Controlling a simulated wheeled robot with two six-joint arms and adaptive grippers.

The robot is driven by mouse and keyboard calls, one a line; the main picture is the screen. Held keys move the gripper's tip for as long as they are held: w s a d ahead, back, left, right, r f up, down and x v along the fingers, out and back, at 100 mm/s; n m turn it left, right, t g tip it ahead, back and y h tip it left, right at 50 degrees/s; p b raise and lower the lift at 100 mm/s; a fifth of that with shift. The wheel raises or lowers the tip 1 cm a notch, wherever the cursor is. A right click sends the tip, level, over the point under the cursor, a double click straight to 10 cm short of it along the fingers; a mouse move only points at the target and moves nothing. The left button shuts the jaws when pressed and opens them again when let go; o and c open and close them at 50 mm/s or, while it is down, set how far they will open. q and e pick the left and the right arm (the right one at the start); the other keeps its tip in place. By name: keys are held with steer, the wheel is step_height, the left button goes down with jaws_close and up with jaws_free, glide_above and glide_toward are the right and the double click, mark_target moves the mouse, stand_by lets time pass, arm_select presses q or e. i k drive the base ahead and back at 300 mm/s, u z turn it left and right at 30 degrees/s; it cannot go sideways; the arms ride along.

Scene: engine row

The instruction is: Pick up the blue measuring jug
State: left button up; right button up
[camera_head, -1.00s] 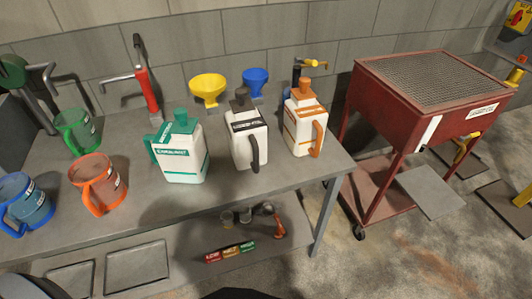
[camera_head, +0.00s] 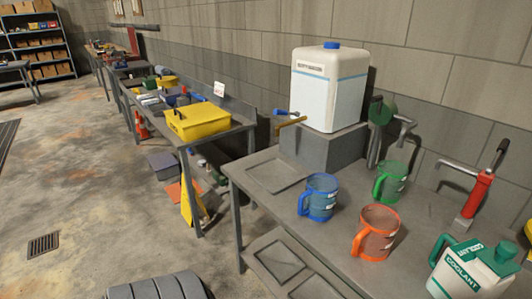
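The blue measuring jug (camera_head: 320,197) stands upright on the grey workbench (camera_head: 258,202), right of the picture's middle. Its handle points to the left and front. A green jug (camera_head: 391,181) stands behind it to the right, and an orange jug (camera_head: 377,234) stands in front of it to the right. The three jugs stand apart. Neither of my grippers shows in the head view.
A white container with a blue cap (camera_head: 328,88) and a tap stands on a grey block (camera_head: 318,149) behind the jug. A coolant bottle (camera_head: 470,270) and a red pump (camera_head: 476,197) are at right. Floor (camera_head: 110,220) left of the bench is largely clear.

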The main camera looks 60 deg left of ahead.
mark_target(320, 196)
steer(key=u, duration=0.95)
steer(key=k, duration=0.65)
steer(key=z, duration=0.95)
steer(key=i, duration=0.85)
steer(key=u, duration=0.6)
steer(key=i, duration=0.7)
steer(key=u, duration=0.6)
